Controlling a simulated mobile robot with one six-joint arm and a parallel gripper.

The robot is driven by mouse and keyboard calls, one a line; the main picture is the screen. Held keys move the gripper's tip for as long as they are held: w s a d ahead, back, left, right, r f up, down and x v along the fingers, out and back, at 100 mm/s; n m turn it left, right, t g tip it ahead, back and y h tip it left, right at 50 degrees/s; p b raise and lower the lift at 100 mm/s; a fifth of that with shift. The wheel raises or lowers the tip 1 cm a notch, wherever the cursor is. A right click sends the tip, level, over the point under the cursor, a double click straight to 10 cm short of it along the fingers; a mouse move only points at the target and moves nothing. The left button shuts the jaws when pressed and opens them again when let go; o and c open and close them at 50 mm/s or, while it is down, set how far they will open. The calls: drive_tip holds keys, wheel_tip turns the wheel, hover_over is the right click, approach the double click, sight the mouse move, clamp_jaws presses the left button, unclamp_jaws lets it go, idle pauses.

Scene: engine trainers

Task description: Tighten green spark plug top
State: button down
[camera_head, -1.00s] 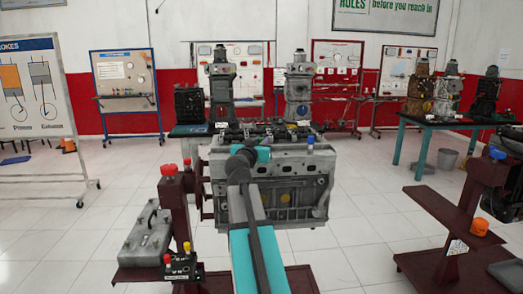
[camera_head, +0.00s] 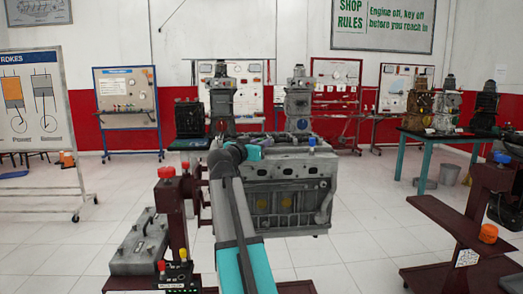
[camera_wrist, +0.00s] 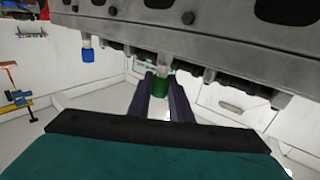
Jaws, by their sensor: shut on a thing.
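The green spark plug top (camera_wrist: 160,86) shows in the wrist view, on a pale plug at the side of the grey engine block (camera_wrist: 215,45). My gripper (camera_wrist: 160,78) has its two dark fingers on either side of the green top and is shut on it. In the head view the engine (camera_head: 275,195) stands in front of me, with my arm reaching over its left part. The fingers and the green top are hidden there. A blue plug top (camera_wrist: 88,54) sits further left on the engine in the wrist view, apart from my gripper.
A dark red stand (camera_head: 465,225) with an orange knob (camera_head: 488,233) is at the right. Open tiled floor lies between.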

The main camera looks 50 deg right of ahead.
drive_tip(key=shift+w+f+m+g+h+b, duration=0.1)
drive_tip(key=shift+m+g+h+b, duration=0.2)
drive_tip(key=shift+m+g+b, duration=1.35)
drive_tip(key=shift+g+b, duration=1.05)
drive_tip(key=shift+b, duration=0.05)
drive_tip(key=shift+m+g+b, duration=0.85)
drive_tip(key=shift+m+g, duration=0.4)
drive_tip(key=shift+g, duration=0.55)
drive_tip(key=shift+s+g, duration=0.2)
drive_tip(key=shift+g, duration=0.3)
drive_tip(key=c, duration=1.6)
unclamp_jaws()
drive_tip(key=shift+w+a, duration=0.1)
drive_tip(key=shift+a, duration=0.05)
drive_tip(key=v, duration=0.9)
drive_tip(key=p+v, duration=0.1)
drive_tip(key=v, duration=0.3)
drive_tip(key=shift+a+r, duration=0.25)
drive_tip(key=shift+r, duration=0.25)
